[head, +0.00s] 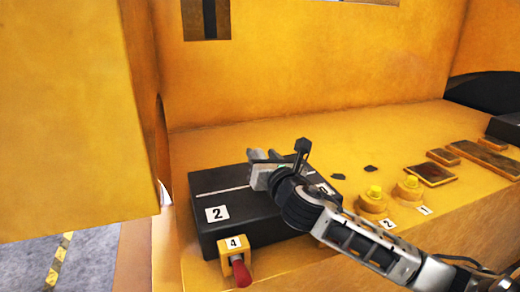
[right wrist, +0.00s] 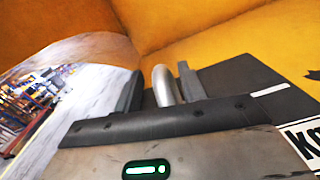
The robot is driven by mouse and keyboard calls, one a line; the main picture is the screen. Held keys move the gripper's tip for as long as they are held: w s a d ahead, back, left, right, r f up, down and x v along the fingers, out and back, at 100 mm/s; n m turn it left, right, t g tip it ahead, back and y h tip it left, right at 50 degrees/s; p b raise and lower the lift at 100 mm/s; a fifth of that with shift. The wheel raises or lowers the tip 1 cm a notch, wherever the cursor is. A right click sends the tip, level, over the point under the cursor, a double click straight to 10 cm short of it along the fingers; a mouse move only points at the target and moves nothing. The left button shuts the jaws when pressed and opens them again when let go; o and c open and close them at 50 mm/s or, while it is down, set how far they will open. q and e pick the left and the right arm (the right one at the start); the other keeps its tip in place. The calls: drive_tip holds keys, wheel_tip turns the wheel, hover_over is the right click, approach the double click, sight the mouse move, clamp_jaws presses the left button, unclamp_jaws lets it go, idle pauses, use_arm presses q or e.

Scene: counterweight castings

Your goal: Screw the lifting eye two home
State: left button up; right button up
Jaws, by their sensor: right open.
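A black counterweight casting (head: 225,235) with a white "2" label and a white stripe lies on the yellow ledge. My right gripper (head: 264,165) is over the top of the casting. In the right wrist view, a grey metal bar with a rounded top, apparently the lifting eye (right wrist: 164,84), stands between the two fingers of the right gripper (right wrist: 160,88). The jaws are open, one finger on each side of it. The lower part of the eye and its seat are hidden behind the gripper body. In the head view I cannot make out the eye. My left gripper does not show.
A large yellow panel (head: 75,120) fills the left. Bare ledge shows behind the casting.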

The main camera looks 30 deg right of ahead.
drive_tip(key=shift+w+d, duration=0.2)
drive_tip(key=shift+w, duration=0.4)
drive_tip(key=shift+w+d, duration=0.1)
drive_tip(key=shift+w, duration=0.45)
clamp_jaws()
drive_tip(key=shift+m+h, duration=0.3)
